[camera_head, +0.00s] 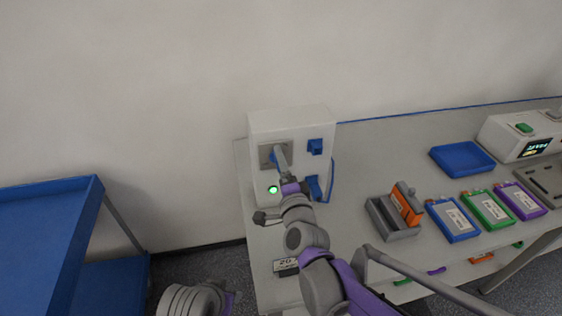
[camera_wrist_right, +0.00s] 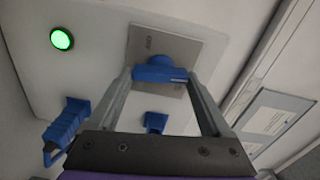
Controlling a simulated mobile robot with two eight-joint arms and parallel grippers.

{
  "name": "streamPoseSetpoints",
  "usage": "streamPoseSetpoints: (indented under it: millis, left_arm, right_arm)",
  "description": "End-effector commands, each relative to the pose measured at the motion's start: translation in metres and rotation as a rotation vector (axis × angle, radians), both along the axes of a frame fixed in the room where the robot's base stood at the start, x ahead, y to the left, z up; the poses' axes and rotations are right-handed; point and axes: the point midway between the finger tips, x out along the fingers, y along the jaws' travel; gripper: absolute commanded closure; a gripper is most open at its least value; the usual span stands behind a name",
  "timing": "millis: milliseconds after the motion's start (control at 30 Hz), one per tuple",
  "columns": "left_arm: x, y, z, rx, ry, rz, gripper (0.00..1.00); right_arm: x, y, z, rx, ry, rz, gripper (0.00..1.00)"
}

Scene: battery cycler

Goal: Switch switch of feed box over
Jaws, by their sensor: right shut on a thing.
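The feed box (camera_head: 290,122) is a white box at the left end of the bench against the wall. Its switch is a blue knob on a grey plate (camera_wrist_right: 190,48), and the knob (camera_wrist_right: 160,68) shows best in the right wrist view. My right gripper (camera_head: 279,156) reaches up to the box front. Its two fingers (camera_wrist_right: 160,76) stand on either side of the knob and are shut on it. In the head view the fingers partly hide the knob. A round green lamp (camera_wrist_right: 62,39) on the box is lit; it also shows in the head view (camera_head: 273,189). My left gripper is not in view.
Right of the box are a grey holder (camera_head: 390,222), several battery packs (camera_head: 452,221) and a blue tray (camera_head: 462,158). A blue cart (camera_head: 40,225) stands left.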

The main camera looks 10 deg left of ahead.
Motion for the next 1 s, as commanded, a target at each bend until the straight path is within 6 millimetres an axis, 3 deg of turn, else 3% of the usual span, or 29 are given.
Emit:
streamPoseSetpoints:
  millis: [333, 867, 900, 1000]
  left_arm:
    - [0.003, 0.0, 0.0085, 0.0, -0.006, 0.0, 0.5]
    - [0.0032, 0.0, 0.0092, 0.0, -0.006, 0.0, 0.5]
    - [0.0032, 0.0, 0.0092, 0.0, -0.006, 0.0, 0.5]
    - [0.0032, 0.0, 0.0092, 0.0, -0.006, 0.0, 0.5]
  right_arm:
    - [0.0005, 0.0001, 0.0, 0.12, 0.05, 0.0, 0.73]
    - [0.0003, 0.0001, -0.0007, 0.142, 0.059, 0.0, 0.73]
    - [0.0003, 0.0001, -0.0007, 0.142, 0.059, 0.0, 0.12]
    - [0.0003, 0.0001, -0.0007, 0.141, 0.059, 0.0, 0.0]
